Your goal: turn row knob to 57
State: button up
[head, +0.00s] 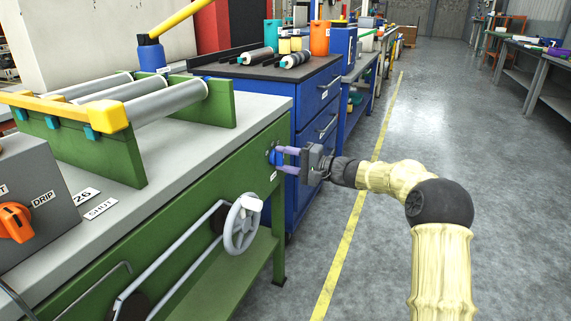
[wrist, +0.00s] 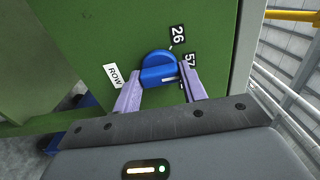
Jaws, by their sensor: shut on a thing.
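The blue row knob (head: 274,157) sits on the front face of the green bench (head: 240,165), near its far end. In the wrist view the knob (wrist: 156,66) is beside a white ROW label (wrist: 113,74), a black 26 label (wrist: 177,35) and a black 57 label (wrist: 190,61). My gripper (head: 283,156) is shut on the knob, one purple finger on each side. In the wrist view the gripper (wrist: 160,84) partly hides the labels at right.
A grey handwheel (head: 242,224) sticks out from the bench front below my gripper. A blue drawer cabinet (head: 318,115) stands just behind. Rollers and a grey box with an orange DRIP knob (head: 15,222) are on the bench.

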jog(key=shift+f, duration=0.1)
jog(key=o, duration=1)
jog(key=shift+d, duration=0.15)
jog(key=p+v, duration=0.5)
jog(key=v, duration=1.2)
jog(key=shift+s+d, duration=0.1)
